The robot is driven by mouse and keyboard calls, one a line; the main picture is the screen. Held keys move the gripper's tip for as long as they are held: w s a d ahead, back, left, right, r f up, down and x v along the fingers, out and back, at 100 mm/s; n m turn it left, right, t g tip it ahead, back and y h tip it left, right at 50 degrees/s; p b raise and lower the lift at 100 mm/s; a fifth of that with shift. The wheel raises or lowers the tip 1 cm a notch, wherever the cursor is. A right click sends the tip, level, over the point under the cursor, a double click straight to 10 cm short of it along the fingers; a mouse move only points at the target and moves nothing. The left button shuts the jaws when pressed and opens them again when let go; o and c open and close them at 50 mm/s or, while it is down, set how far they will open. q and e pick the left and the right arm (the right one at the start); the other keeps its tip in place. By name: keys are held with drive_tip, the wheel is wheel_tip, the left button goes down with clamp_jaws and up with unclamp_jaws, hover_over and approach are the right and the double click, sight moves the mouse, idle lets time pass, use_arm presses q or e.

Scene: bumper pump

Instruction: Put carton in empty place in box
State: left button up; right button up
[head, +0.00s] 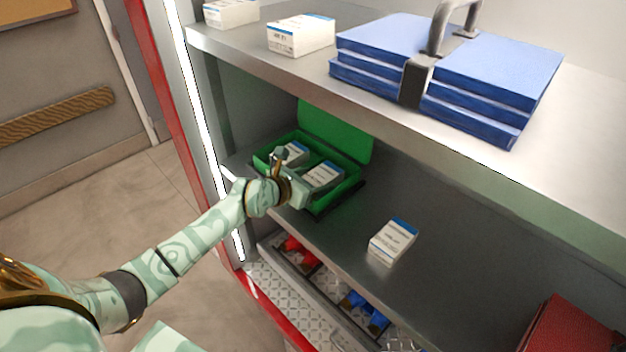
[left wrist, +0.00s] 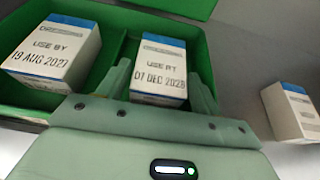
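A green open box (head: 357,190) stands on the middle shelf with its lid raised at the back. It has two compartments side by side. One white and blue carton (left wrist: 55,52) sits in the left compartment, dated 19 AUG 2027. A second carton (left wrist: 159,75), dated 07 DEC 2028, is in the right compartment; it also shows in the head view (head: 323,175). My left gripper (left wrist: 160,72) is over the box with its fingers on either side of this second carton. I cannot tell whether they press on it. My right gripper is out of view.
Another carton (head: 393,241) stands on the shelf right of the box. The upper shelf holds two cartons (head: 301,36) and a stack of blue folders (head: 450,70). A drawer with red and blue items (head: 364,312) lies below. A red object (head: 575,325) is at the lower right.

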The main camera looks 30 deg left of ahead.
use_arm(q)
drive_tip(key=shift+r, duration=0.2)
drive_tip(key=v, duration=1.1)
drive_tip(key=shift+s+f, duration=0.1)
drive_tip(key=shift+s+a+r, duration=0.15)
drive_tip(key=shift+s+r, duration=0.1)
drive_tip(key=shift+s, duration=0.15)
